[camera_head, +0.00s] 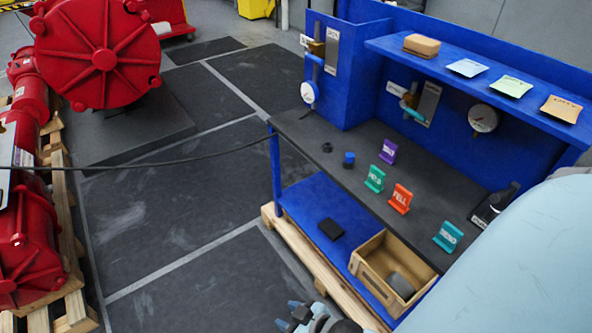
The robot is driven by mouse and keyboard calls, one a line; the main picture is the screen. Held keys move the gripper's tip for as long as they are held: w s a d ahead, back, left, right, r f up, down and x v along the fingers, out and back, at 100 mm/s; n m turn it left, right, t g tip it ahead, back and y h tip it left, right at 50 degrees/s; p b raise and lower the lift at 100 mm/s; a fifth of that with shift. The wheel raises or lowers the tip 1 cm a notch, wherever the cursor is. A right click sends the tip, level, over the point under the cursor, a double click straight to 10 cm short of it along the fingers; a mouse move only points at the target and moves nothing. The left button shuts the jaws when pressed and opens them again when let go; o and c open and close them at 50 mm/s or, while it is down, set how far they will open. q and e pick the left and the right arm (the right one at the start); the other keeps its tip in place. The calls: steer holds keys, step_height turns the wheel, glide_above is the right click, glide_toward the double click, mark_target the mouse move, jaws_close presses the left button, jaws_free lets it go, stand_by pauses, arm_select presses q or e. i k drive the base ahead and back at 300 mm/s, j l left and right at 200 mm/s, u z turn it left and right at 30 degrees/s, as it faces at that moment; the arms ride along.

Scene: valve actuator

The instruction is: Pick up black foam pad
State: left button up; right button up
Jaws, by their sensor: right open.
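A small flat black pad (331,229), which looks like the black foam pad, lies on the blue lower shelf (305,200) of the workbench, left of a cardboard box. My right gripper (289,314) shows at the bottom edge of the head view, its bluish fingertips pointing left. It is open and apart from the pad, nearer to me and lower in the picture. The rest of that gripper is cut off by the frame edge. My left gripper is not in view.
An open cardboard box (368,258) with a grey round item stands right of the pad. The dark benchtop (330,175) overhangs behind, carrying several coloured label stands. A wooden pallet (290,243) edges the shelf. Floor to the left is clear up to red actuators (100,55).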

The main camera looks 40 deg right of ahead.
mark_target(331, 229)
steer(key=i+j+z, duration=0.15)
steer(key=i, duration=0.35)
steer(key=i+j+z, duration=0.1)
steer(key=i, duration=0.4)
steer(key=i+j+z, duration=0.15)
steer(key=i, duration=0.35)
steer(key=i+j+z, duration=0.1)
steer(key=i+z, duration=0.3)
steer(key=i+j+z, duration=0.15)
steer(key=z, duration=0.25)
steer(key=i+j+z, duration=0.3)
steer(key=z, duration=0.15)
steer(key=i+j+z, duration=0.3)
steer(key=z, duration=0.2)
steer(key=i+j+z, duration=0.25)
steer(key=j+z, duration=0.2)
steer(key=i+j+z, duration=0.3)
steer(key=i+j, duration=0.2)
steer(key=i, duration=0.1)
